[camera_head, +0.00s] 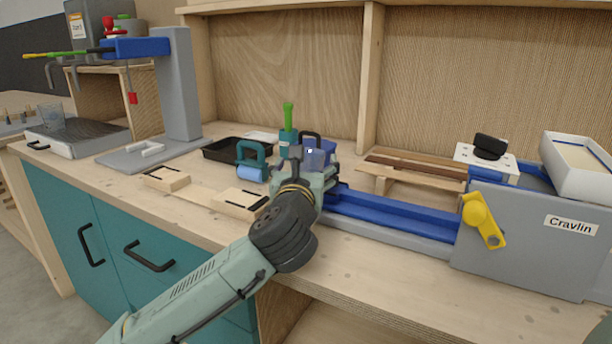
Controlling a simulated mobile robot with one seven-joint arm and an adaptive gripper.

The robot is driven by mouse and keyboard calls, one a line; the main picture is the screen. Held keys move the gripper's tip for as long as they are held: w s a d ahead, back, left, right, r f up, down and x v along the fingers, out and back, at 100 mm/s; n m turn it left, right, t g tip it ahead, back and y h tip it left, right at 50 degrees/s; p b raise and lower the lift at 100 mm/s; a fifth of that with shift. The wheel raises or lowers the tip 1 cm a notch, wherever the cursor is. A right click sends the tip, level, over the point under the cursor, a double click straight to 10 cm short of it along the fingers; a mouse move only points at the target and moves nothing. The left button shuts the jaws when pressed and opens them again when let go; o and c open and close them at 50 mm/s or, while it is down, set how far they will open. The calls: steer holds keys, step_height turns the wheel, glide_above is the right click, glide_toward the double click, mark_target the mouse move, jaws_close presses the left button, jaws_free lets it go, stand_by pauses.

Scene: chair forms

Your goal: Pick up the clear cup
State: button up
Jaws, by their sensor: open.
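A clear cup (51,118) stands upright on the grey flat-topped box (82,136) at the far left of the bench. My gripper (315,158) is over the middle of the bench, far to the right of this cup and apart from it. The gripper points away from the camera and is open. A bluish, partly see-through shape shows around its fingers; I cannot tell what it is or whether the fingers touch it.
A grey and blue press (176,90) stands between the cup and my gripper. A black tray (222,150), a teal clamp (252,160), a green-handled bottle (288,130) and wooden blocks (240,202) lie nearby. A blue-railed vise (400,217) fills the right.

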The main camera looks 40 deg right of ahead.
mark_target(309, 151)
steer(key=p+x, duration=0.1)
steer(key=x, duration=0.3)
steer(key=shift+w+d+r, duration=0.1)
steer(key=shift+w+r, duration=0.1)
steer(key=shift+w, duration=0.05)
steer(key=shift+c, duration=0.2)
steer(key=c, duration=0.8)
